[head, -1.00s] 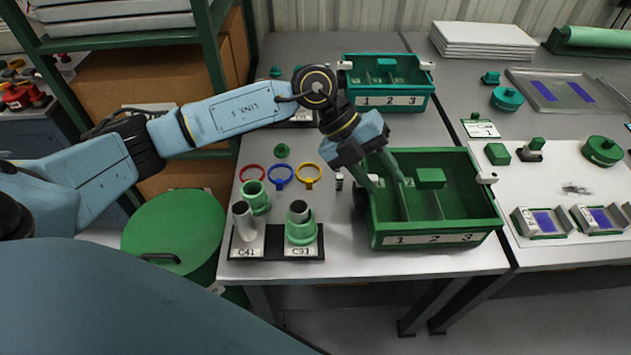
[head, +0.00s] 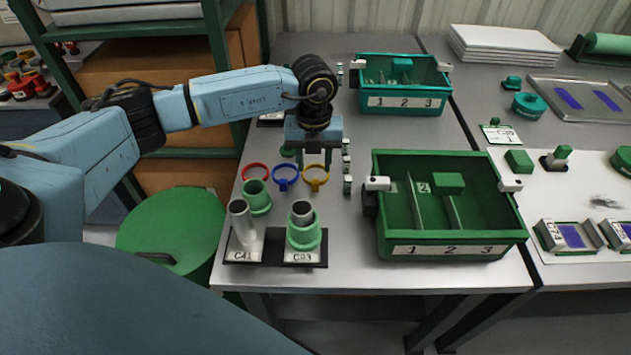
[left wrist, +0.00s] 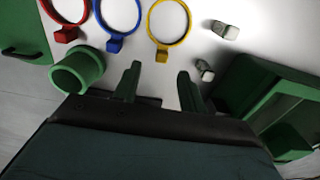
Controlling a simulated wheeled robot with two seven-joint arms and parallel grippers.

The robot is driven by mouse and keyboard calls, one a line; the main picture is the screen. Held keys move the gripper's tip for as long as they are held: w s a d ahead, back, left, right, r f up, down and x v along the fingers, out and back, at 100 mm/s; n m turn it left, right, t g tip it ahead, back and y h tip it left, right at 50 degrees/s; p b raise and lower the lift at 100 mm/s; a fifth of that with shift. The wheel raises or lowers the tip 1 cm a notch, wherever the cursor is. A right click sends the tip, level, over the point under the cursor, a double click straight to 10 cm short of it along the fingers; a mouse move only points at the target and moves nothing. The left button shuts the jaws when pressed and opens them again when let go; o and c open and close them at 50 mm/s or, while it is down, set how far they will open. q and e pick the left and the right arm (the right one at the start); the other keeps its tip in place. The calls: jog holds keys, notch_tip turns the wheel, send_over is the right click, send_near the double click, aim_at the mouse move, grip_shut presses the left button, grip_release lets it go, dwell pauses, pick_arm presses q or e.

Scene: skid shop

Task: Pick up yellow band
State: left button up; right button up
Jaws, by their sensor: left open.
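The yellow band (head: 316,176) lies flat on the grey table, at the right end of a row with a blue band (head: 286,175) and a red band (head: 255,172). In the left wrist view the yellow band (left wrist: 168,22) is a thin ring with a small block tab pointing toward my gripper. My left gripper (head: 314,166) points down just above the yellow band in the head view. In the left wrist view its two fingers (left wrist: 157,76) are apart and empty, with the tab just ahead of the gap. My right gripper is not in view.
A green divided bin (head: 398,247) stands to the right, with a teal bin (head: 405,103) behind. Pipe fittings stand on a black base (head: 273,260) in front of the bands. Small grey-green pieces (head: 347,184) lie right of the yellow band.

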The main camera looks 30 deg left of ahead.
pick_arm(q)
jog(key=f, duration=0.1)
jog(key=f+b, duration=0.1)
jog(key=f, duration=0.2)
jog(key=shift+w, duration=0.35)
jog(key=shift+f, duration=0.6)
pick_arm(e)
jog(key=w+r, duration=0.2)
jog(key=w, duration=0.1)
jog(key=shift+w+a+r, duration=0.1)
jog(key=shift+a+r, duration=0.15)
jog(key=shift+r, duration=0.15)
pick_arm(q)
jog(key=shift+c, duration=0.3)
grip_shut()
